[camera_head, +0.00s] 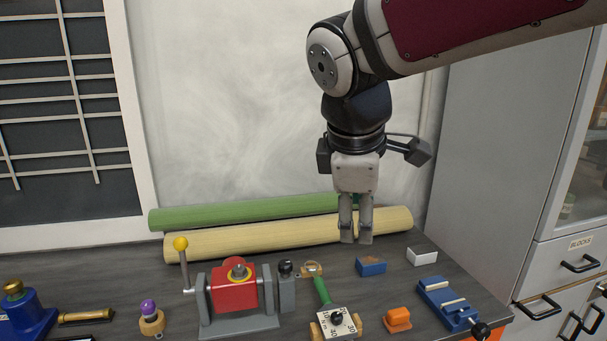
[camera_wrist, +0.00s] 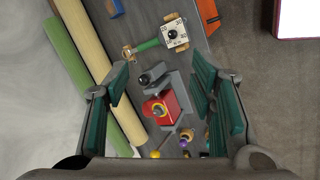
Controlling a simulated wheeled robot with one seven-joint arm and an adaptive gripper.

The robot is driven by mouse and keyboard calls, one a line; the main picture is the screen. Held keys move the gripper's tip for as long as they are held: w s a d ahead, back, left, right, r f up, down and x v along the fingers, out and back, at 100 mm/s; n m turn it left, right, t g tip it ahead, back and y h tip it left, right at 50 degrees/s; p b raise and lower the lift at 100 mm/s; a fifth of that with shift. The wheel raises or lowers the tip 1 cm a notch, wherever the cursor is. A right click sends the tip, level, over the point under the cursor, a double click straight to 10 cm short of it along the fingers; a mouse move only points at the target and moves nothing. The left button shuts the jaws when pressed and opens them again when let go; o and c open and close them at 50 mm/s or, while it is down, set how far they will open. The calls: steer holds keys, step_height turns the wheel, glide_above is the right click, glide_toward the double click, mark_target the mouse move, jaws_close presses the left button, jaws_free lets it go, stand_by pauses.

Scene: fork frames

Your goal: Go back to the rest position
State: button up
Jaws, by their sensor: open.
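My gripper (camera_head: 356,240) hangs from my arm, pointing down above the back part of the workbench (camera_head: 120,290). In the wrist view its two green-padded fingers (camera_wrist: 163,105) stand wide apart with nothing between them touching the pads. Below, seen between the fingers, is a red block-shaped device (camera_wrist: 160,108) on a grey stand. In the head view this red device (camera_head: 238,285), with a yellow-knobbed lever, stands left of the gripper.
A green roll (camera_head: 250,211) and a cream roll (camera_head: 290,232) lie along the wall. A green-handled tool with a dial (camera_head: 337,321), a blue block (camera_head: 371,266), a white block (camera_head: 422,257), an orange block (camera_head: 397,318) and a blue vise (camera_head: 449,303) lie on the bench. A grey cabinet (camera_head: 500,150) stands right.

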steer(key=s+d+f+m, duration=0.2)
steer(key=s+d+m, duration=0.1)
steer(key=s+m, duration=0.2)
steer(key=s+d+f+m+y, duration=0.1)
steer(key=s+d+m, duration=0.3)
steer(key=s, duration=0.4)
steer(key=s+d+f+m+p, duration=0.1)
steer(key=s+d+f+m, duration=0.3)
steer(key=s+m, duration=0.2)
steer(key=shift+s+d+m+g+y, duration=0.2)
steer(key=shift+s+m+g+y, duration=0.15)
steer(key=shift+s, duration=0.4)
